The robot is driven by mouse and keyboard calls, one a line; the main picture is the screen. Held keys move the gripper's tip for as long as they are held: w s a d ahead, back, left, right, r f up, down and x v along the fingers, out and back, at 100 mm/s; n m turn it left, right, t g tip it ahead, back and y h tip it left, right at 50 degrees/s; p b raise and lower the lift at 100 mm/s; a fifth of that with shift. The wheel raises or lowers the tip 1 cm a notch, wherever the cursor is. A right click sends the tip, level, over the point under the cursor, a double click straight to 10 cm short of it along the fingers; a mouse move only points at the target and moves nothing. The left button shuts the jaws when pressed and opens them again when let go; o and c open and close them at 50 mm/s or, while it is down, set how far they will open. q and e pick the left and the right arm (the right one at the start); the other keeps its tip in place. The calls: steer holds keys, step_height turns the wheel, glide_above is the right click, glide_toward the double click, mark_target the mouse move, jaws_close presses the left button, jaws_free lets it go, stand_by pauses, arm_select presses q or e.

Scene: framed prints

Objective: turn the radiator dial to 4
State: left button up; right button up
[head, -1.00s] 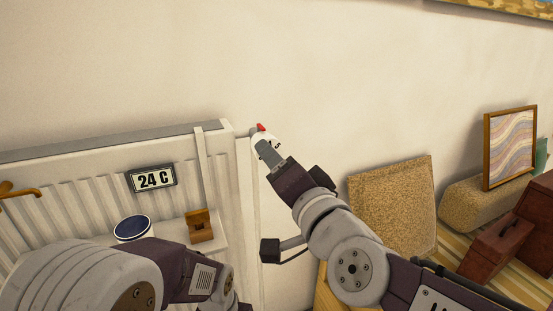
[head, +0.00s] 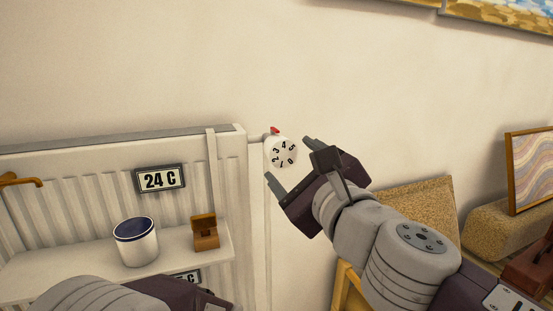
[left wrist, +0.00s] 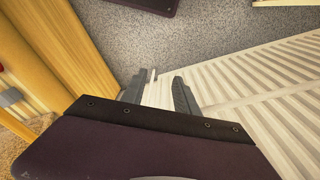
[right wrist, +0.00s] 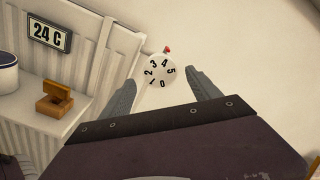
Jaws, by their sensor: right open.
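The round white radiator dial (head: 283,153) with black numerals is on the valve at the radiator's right end. It also shows in the right wrist view (right wrist: 160,73). A red marker (head: 275,130) sits just above it; the 4 is the numeral nearest the marker, slightly clockwise of it in both views. My right gripper (head: 289,158) is open and empty, its fingers apart, backed off from the dial and not touching it. My left gripper (left wrist: 165,85) is open and empty, low near the ribbed radiator and grey floor.
The white radiator (head: 235,190) carries a 24 C display (head: 161,179). A cork-like panel (head: 415,205) and framed print (head: 530,170) stand right. The wall above the dial is clear.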

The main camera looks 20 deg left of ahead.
mark_target(277, 148)
steer(key=x, duration=0.9)
steer(key=c, duration=1.3)
steer(key=shift+r+n, duration=0.1)
steer(key=shift+n, duration=0.8)
steer(key=shift+n+p, duration=0.3)
steer(key=shift+n, duration=0.3)
steer(key=o, duration=1.3)
steer(key=shift+s, duration=0.15)
